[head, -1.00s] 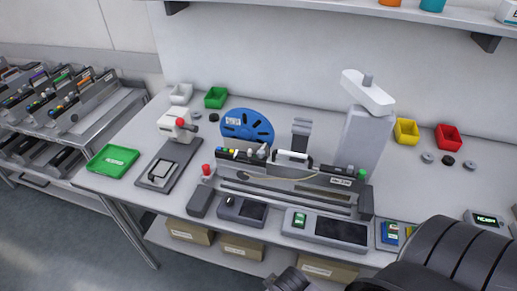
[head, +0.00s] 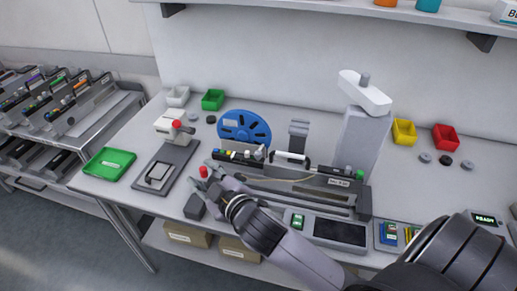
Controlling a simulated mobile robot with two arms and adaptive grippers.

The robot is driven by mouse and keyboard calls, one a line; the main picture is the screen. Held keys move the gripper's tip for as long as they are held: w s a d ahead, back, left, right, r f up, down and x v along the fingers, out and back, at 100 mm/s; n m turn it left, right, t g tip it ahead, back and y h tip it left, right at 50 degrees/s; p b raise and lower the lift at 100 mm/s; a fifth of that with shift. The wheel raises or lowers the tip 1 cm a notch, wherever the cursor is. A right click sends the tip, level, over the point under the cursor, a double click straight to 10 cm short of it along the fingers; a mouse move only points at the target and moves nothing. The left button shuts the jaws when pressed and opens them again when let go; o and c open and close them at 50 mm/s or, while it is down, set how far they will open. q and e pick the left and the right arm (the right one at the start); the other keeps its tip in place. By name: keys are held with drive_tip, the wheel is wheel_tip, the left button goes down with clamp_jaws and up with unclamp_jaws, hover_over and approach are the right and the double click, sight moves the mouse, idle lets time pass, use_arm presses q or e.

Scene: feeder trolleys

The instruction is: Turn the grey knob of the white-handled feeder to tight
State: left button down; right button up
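The white-handled feeder (head: 335,181) lies in a dark fixture on the bench, with a blue reel (head: 245,128) behind its left part. Its white handle (head: 291,157) is on top. A row of small coloured knobs (head: 232,155) sits at its left end; a pale grey one (head: 262,152) seems to stand at the right of the row, too small to read its setting. My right gripper (head: 214,171) reaches in from the lower right to the feeder's left end, beside a red button (head: 203,172). Its fingers are too small to tell open from shut, or contact. My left gripper is out of view.
A white-headed grey post (head: 366,135) stands behind the feeder. A green tray (head: 109,163) and a small press-like device (head: 174,128) are at left. Yellow (head: 404,132) and red (head: 445,137) bins stand at back right.

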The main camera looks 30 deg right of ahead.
drive_tip(key=w+a+r+n+t+y, duration=0.2)
drive_tip(key=a+r+n+y, duration=0.15)
drive_tip(key=r, duration=0.35)
drive_tip(key=w+a+r+n+t+y, duration=0.2)
drive_tip(key=a+r+n, duration=0.15)
drive_tip(key=r, duration=0.25)
drive_tip(key=s+a+r+n+g+y, duration=0.2)
drive_tip(key=a+r+n+g+y, duration=0.25)
drive_tip(key=n+y, duration=0.4)
drive_tip(key=s+a+r+n+g+y, duration=0.2)
drive_tip(key=a+r+n+g+y, duration=0.3)
drive_tip(key=n, duration=0.7)
drive_tip(key=n+g+h, duration=1)
drive_tip(key=n+h, duration=0.3)
drive_tip(key=h, duration=0.7)
hover_over(258, 152)
wheel_tip(258, 152, down, 6)
wheel_tip(258, 152, down, 17)
drive_tip(key=shift+s+f, duration=0.1)
